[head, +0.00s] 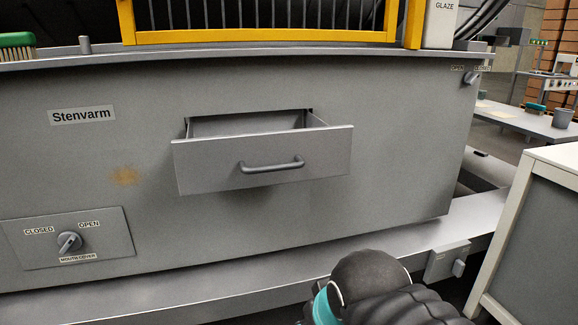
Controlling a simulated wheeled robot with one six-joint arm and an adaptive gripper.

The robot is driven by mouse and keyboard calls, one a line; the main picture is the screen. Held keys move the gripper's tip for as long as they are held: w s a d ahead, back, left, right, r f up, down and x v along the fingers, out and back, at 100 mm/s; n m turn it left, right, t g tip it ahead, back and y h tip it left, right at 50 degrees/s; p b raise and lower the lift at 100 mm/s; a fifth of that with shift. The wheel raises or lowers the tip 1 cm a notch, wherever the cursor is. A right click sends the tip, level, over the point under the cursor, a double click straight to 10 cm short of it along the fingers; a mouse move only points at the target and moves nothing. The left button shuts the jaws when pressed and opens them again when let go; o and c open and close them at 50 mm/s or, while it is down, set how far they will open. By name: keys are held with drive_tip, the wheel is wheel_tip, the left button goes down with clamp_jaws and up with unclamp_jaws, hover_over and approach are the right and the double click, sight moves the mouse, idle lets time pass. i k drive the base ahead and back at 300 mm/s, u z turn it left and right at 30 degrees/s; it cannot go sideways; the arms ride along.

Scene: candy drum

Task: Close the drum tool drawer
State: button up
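The drum tool drawer (215,165) is a grey metal drawer in the front panel (400,110) of the machine. It stands pulled out, and its open top and side walls show. Its front carries a dark bar handle (272,165). What I can see of its inside looks empty, but the floor of the drawer is hidden. Part of my arm shows at the bottom, right of centre, below the drawer and apart from it in the picture. My gripper's fingers do not show.
A mouth cover knob (69,242) sits at the panel's lower left. A ledge (190,300) runs along the machine's foot, with a small box (446,262) on its edge. A white-framed cabinet (540,220) stands at right. A yellow guard frame (260,36) is above.

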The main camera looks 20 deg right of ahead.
sight(219, 153)
drive_tip(key=u, duration=0.25)
drive_tip(key=i, duration=0.55)
drive_tip(key=z, duration=1.2)
drive_tip(key=k, duration=1.25)
drive_tip(key=u, duration=1.35)
drive_tip(key=i, duration=0.5)
